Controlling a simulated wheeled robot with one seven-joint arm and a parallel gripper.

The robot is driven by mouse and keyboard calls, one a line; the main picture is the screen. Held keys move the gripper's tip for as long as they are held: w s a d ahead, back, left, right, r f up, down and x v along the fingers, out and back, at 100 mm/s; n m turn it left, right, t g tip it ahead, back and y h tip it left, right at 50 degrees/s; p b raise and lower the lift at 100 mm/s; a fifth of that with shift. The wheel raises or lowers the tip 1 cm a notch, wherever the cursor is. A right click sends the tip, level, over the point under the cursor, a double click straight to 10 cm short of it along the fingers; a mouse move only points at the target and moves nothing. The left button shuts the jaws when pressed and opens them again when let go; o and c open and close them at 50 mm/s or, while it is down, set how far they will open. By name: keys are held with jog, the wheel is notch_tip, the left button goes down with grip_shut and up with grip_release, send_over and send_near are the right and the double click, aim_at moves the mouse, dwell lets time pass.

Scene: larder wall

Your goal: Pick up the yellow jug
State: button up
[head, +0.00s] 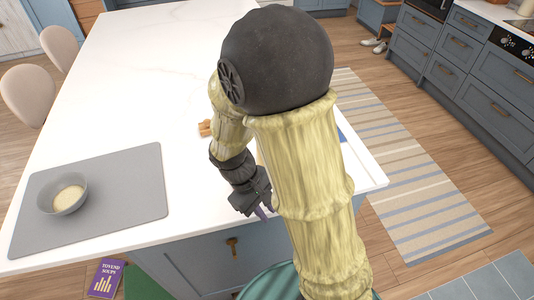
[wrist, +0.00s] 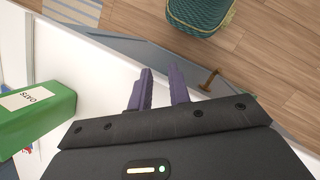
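No yellow jug can be made out in either view; in the head view my own arm hides part of the counter. My gripper (head: 262,212) is low at the near edge of the white counter (head: 150,70), partly behind my arm. In the wrist view its two purple fingers (wrist: 162,72) are apart with nothing between them. They point past the counter edge towards the floor.
A green box labelled oats (wrist: 35,112) is left of my gripper in the wrist view. A teal basket (wrist: 200,14) stands on the floor beyond the edge. A bowl (head: 63,196) sits on a grey mat (head: 130,190). The counter's far part is clear.

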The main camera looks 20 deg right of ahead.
jog(key=a+n+t+h+p, duration=0.1)
jog(key=a+n+h, duration=0.1)
jog(key=n+h, duration=0.1)
jog(key=w+a+r+n+h+p, duration=0.1)
jog(key=n+h, duration=0.2)
jog(key=w+a+r+n+t+h+p, duration=0.1)
jog(key=a+n+h, duration=0.1)
jog(key=n+h, duration=0.1)
jog(key=shift+w+a+t+h, duration=0.25)
jog(key=shift+a+t+h, duration=0.1)
jog(key=shift+h, duration=0.25)
jog(key=a+n+t+h, duration=0.1)
jog(key=a, duration=0.1)
jog(key=a+r+n+t+h, duration=0.1)
jog(key=a+t, duration=0.1)
jog(key=w+a+r+n+t+h+p, duration=0.1)
jog(key=a+n+t, duration=0.1)
jog(key=shift+w, duration=0.1)
jog(key=shift+d, duration=0.1)
jog(key=p+x, duration=0.2)
jog(key=x, duration=0.9)
jog(key=shift+w+d+r+p, duration=0.1)
jog(key=shift+d+r+p, duration=0.15)
jog(key=shift+p, duration=0.05)
jog(key=shift+w+d+f, duration=0.1)
jog(key=shift+d, duration=0.2)
